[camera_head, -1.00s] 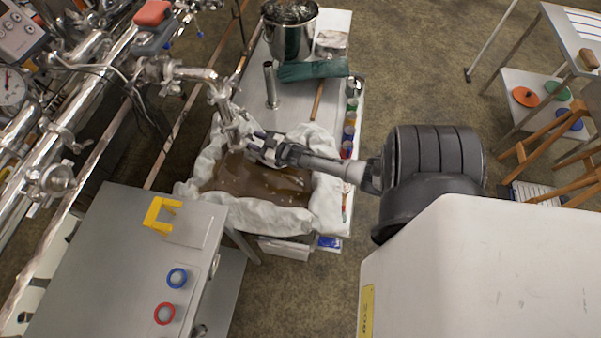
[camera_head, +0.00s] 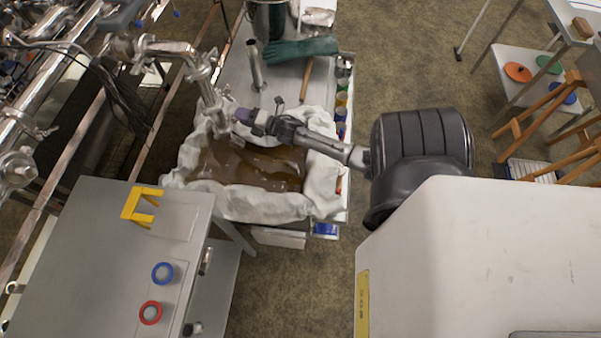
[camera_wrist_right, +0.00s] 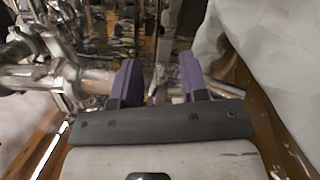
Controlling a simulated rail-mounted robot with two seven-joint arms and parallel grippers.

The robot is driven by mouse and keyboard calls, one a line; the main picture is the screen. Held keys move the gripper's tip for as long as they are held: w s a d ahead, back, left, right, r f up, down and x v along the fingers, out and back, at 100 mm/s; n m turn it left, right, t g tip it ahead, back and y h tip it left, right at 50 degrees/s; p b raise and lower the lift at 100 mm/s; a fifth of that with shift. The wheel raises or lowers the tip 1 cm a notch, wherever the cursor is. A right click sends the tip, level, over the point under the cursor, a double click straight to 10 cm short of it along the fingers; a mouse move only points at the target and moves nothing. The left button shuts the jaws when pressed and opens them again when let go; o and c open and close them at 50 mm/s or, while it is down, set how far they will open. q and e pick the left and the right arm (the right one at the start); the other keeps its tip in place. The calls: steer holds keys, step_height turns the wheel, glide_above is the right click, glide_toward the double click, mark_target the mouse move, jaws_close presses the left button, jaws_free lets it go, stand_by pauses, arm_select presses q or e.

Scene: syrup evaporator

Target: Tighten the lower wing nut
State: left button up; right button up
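A shiny steel pipe (camera_head: 209,95) with clamps comes down over the cloth-lined pan. Its lower clamp (camera_head: 222,122) is near the pipe's bottom end. My right gripper (camera_head: 242,116) is just right of this lower pipe section, above the pan. In the right wrist view its two purple fingers (camera_wrist_right: 158,80) stand apart, with the pipe (camera_wrist_right: 95,82) passing behind them. A small metal piece (camera_wrist_right: 158,76) shows between the fingers; I cannot tell for sure that it is the lower wing nut, or whether a finger touches it. My left gripper is out of view.
The pan (camera_head: 250,208) holds brown syrup, with white cloth draped over its rim. A grey bench (camera_head: 90,270) with a yellow bracket (camera_head: 141,204) stands at lower left. A green glove (camera_head: 300,50) and an upright steel tube (camera_head: 255,68) are behind the pan.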

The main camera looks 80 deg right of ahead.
steer(key=s+a+r+n+b, duration=0.1)
steer(key=s+a+n+b, duration=0.15)
steer(key=s+n, duration=0.35)
steer(key=s+a+n+b, duration=0.2)
steer(key=s+n+b, duration=0.1)
steer(key=s+n, duration=0.3)
steer(key=s+d+f+m+g+h, duration=0.4)
steer(key=d+m+g+h, duration=0.15)
steer(key=m, duration=0.95)
steer(key=s+a+f+m+g+y, duration=0.25)
steer(key=a+m+g, duration=0.4)
steer(key=m, duration=0.45)
steer(key=a+r+m+g+y+p, duration=0.1)
steer(key=a+r+p, duration=0.2)
steer(key=a, duration=0.3)
steer(key=s+a+r+m+g+y+p, duration=0.1)
steer(key=a+r+y+p, duration=0.1)
steer(key=a, duration=0.4)
steer(key=s+a+r+m+g+y+p, duration=0.1)
steer(key=a+r+y+p, duration=0.1)
steer(key=a+r+p, duration=0.2)
steer(key=a+p, duration=0.2)
steer(key=shift+s+a+m+g+p, duration=0.15)
steer(key=shift+a+m+g+p, duration=0.15)
